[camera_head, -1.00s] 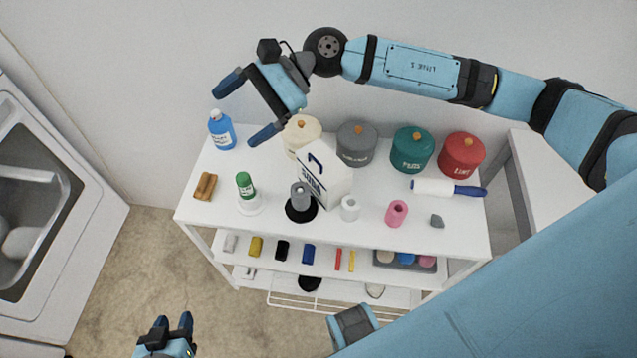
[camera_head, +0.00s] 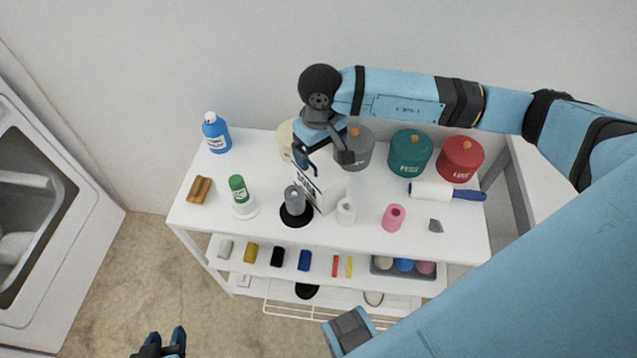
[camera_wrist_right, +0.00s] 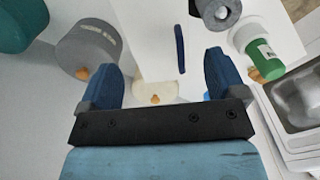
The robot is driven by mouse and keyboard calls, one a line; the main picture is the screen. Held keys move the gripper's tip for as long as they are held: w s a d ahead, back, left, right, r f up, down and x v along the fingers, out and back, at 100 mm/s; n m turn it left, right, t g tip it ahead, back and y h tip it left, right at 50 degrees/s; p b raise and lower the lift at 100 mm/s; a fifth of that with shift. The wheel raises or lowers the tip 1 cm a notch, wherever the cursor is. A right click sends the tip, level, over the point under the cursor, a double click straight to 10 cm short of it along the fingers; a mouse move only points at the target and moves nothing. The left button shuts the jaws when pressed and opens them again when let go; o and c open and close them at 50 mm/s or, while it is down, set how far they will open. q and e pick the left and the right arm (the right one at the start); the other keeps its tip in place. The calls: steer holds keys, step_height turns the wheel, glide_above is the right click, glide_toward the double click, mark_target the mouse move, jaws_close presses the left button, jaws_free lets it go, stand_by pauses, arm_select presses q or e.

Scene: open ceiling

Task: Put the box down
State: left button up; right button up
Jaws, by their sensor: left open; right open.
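In the right wrist view, the box's white surface (camera_wrist_right: 152,45) with a dark blue mark shows between the spread fingers of my right gripper (camera_wrist_right: 163,78). Both fingers look apart from it. My left gripper (camera_head: 165,345) is open and empty at the bottom left of the head view, away from the table.
Behind the box stand a cream canister (camera_head: 285,138), a grey canister (camera_head: 362,148), a teal canister (camera_head: 410,153) and a red canister (camera_head: 460,157). Free table surface lies right of the box.

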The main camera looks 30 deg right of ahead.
mark_target(318, 164)
steer(key=shift+w+d+f, duration=0.1)
steer(key=shift+w+f, duration=0.15)
steer(key=shift+f, duration=1.45)
steer(key=shift+w+f, duration=0.2)
steer(key=shift+f, duration=1.45)
steer(key=shift+r, duration=0.1)
jaws_close()
